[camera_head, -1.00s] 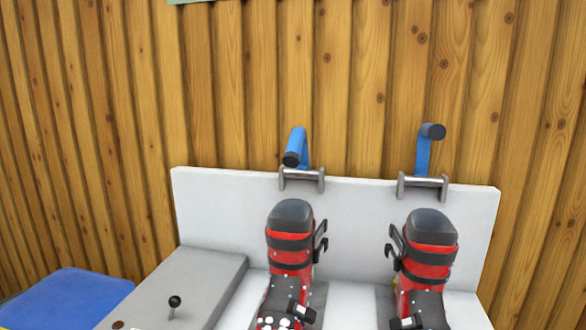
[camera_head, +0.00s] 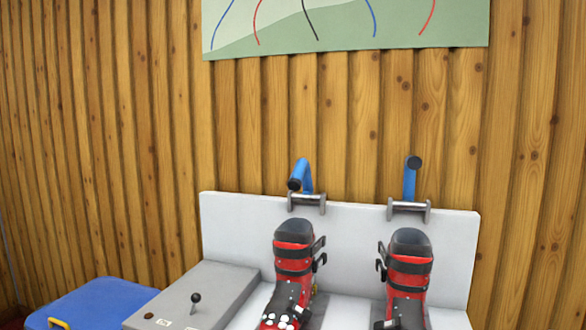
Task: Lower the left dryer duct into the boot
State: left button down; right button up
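The left dryer duct (camera_head: 303,176) is a blue tube with a black end, hinged on a grey bracket (camera_head: 307,202) at the top of the white back panel. It is raised, with its end tipped forward above the left boot. The left boot (camera_head: 294,261) is red and black with white spots on its toe and stands upright below the duct. The right duct (camera_head: 410,180) is also raised, above the right red and black boot (camera_head: 409,269). Neither of my grippers is in view.
A grey box (camera_head: 190,300) with a black-knobbed lever (camera_head: 195,299) stands left of the boots. A blue lidded container (camera_head: 95,303) with a yellow handle is at the lower left. The white back panel (camera_head: 345,235) stands before a plank wall. A green poster (camera_head: 345,25) hangs above.

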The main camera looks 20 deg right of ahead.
aim_at(302, 175)
jog(key=u, duration=1.1)
jog(key=i, duration=1.15)
jog(key=z, duration=3.1)
